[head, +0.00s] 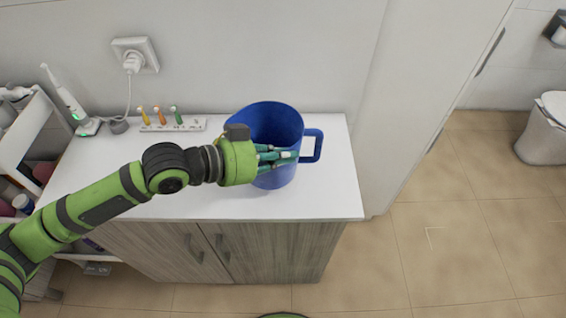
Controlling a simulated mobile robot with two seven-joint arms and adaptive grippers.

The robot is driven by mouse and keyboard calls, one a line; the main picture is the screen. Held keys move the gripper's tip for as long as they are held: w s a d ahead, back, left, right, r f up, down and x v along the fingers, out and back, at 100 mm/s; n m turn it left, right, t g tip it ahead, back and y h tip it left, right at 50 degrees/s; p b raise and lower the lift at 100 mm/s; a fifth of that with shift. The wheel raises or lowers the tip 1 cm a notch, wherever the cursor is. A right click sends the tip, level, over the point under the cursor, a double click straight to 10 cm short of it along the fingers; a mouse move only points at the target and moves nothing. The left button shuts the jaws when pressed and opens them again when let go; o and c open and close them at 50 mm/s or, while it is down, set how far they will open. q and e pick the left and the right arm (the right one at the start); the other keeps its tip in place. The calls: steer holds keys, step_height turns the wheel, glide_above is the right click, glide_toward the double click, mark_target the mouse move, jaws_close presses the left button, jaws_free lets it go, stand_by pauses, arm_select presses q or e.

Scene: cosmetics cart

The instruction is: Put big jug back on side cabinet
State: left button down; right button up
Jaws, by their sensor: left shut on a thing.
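The big jug (272,120) is blue and open at the top, with its handle pointing right. It is upright at the white top of the side cabinet (325,200); I cannot tell whether its base touches the surface. My left gripper (280,158) reaches in from the left and is shut on the jug at its front side. The fingers and the green gripper body hide part of the jug's front and left wall. My right gripper is not in view.
An electric toothbrush (70,100) on its charger and a holder (170,125) with small coloured brush heads stand at the back left. A white cart (22,140) with bottles is at the far left. The cabinet top is clear at the front right.

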arm_select(q)
step_height(320, 180, down, 4)
steer(key=shift+r+p, duration=0.1)
steer(key=shift+p, duration=0.45)
steer(key=c, duration=1.4)
jaws_free()
steer(key=shift+f, duration=0.2)
steer(key=shift+c, duration=0.2)
